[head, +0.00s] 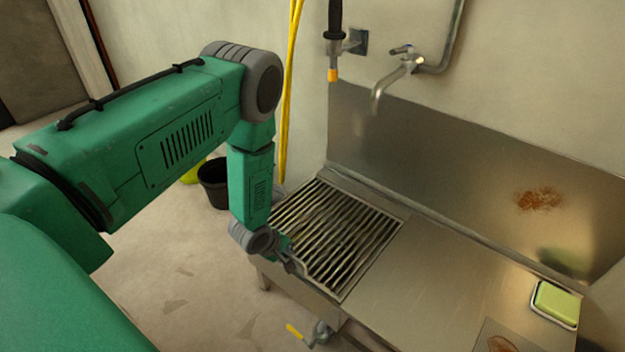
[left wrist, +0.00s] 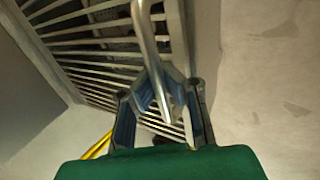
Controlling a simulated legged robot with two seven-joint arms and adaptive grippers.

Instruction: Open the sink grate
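The sink grate (head: 345,238), a panel of parallel metal bars, lies flat over the left part of the steel sink. Its bars also fill the upper left of the left wrist view (left wrist: 95,42). My left gripper (head: 291,263) is at the grate's near left edge. In the left wrist view its two fingers (left wrist: 165,100) stand apart. A bent metal bar, apparently a handle (left wrist: 148,48), runs down into the gap between them. I cannot tell whether the fingers touch it. My right gripper is not in view.
A wall tap (head: 385,82) and a hanging black spray hose (head: 334,40) are above the sink. A green sponge (head: 556,303) sits on the counter (head: 445,280) at right. A black bucket (head: 213,184) stands behind my left arm. A yellow-handled valve (head: 318,333) is below the front edge.

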